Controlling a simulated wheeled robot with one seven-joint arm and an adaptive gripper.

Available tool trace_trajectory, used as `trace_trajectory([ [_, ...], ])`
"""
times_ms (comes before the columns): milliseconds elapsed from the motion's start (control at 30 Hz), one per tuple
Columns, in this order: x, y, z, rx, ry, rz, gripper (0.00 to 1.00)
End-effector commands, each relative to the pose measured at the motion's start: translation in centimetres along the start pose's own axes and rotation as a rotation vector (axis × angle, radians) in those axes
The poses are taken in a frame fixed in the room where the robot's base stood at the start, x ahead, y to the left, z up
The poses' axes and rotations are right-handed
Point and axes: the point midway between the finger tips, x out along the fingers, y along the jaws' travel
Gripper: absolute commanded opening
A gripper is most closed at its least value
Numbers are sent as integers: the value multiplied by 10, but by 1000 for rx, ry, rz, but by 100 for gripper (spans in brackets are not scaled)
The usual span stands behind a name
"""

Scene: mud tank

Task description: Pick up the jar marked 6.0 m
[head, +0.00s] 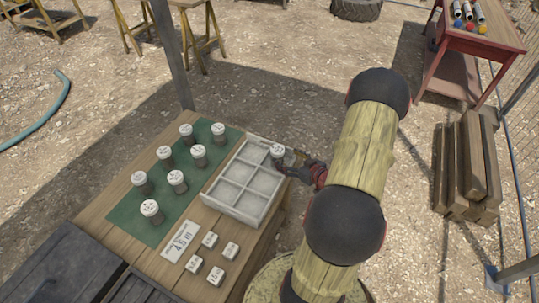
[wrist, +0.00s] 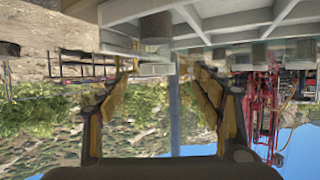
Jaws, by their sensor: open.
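Several dark jars with white marked lids stand on a green mat (head: 125,222) in the head view. Their lid markings are too small to read, so I cannot tell which one is 6.0 m. One more jar (head: 278,153) stands at the back right corner of the pale divided tray (head: 246,213), right beside my gripper (head: 291,169). In the wrist view, which looks upside down, my gripper (wrist: 160,82) has its two fingers spread wide. A jar (wrist: 155,28) with a pale lid shows between and beyond the fingertips, by the tray (wrist: 225,28).
A card reading 4.5 m (head: 181,241) and several small labelled tiles (head: 210,239) lie at the wooden table's front. The tray's other compartments look empty. A dark box (head: 55,265) is at front left. A red table (head: 480,35) and stacked timber (head: 466,165) stand off to the right.

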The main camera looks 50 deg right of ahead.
Motion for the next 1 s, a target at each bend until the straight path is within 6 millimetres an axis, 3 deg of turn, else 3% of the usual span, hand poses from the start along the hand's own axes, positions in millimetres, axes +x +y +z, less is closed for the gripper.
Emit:
trace_trajectory([
  [367,33,1,0,-2,2,-2,66],
  [667,73,2,-2,-1,1,-3,66],
  [900,76,4,-4,0,1,0,66],
  [1000,76,4,-4,-1,1,0,61],
])
